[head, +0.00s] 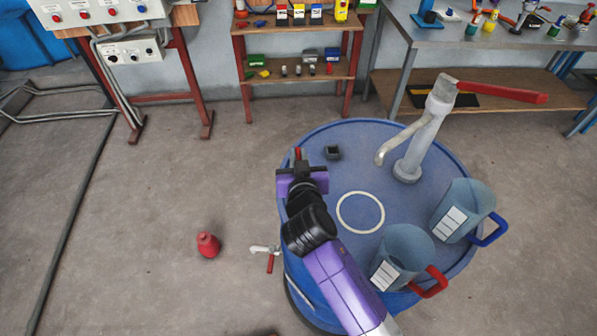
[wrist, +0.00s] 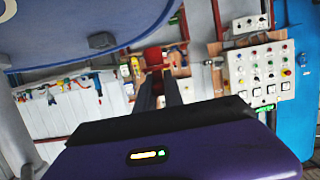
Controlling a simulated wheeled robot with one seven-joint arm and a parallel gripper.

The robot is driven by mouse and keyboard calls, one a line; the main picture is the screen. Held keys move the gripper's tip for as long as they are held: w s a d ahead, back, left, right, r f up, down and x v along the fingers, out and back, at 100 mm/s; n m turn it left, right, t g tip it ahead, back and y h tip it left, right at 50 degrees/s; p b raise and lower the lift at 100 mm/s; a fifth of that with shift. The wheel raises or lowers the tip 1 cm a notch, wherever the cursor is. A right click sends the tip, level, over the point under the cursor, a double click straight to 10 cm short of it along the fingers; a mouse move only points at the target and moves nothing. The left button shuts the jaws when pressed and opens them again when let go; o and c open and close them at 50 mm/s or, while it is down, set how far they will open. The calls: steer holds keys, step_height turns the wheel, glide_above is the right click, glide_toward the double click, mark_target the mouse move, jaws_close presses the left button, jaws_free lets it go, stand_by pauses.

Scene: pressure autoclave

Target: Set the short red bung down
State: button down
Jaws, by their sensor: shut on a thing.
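My gripper (head: 297,162) is over the left rim of the blue drum (head: 335,255) and is shut on the short red bung (head: 298,153). Only a small part of the bung shows there. In the wrist view the bung (wrist: 153,56) sits between the tips of the two dark fingers (wrist: 159,84). The drum's top is at the upper left of that view, apart from the bung. A white ring (head: 341,212) is on the drum top, right of my gripper. I cannot tell how high the bung is above the drum.
A small black block (head: 333,152) lies on the drum top near the gripper. A grey hand pump (head: 415,145) with a red handle and two jugs (head: 405,250) (head: 460,207) stand further right. A tap (head: 266,250) sticks out left. A red bottle-shaped thing (head: 208,246) is on the floor.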

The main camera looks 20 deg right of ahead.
steer(key=shift+f, duration=3.3)
steer(key=shift+f, duration=0.1)
steer(key=c, duration=1.5)
jaws_free()
steer(key=shift+o, duration=0.2)
steer(key=shift+s+a, duration=0.1)
steer(key=shift+s, duration=0.15)
steer(key=b+v, duration=0.2)
steer(key=v, duration=0.8)
steer(key=shift+s, duration=0.1)
steer(key=shift+s+a+r, duration=0.15)
steer(key=shift+s+r, duration=0.25)
steer(key=shift+s, duration=0.15)
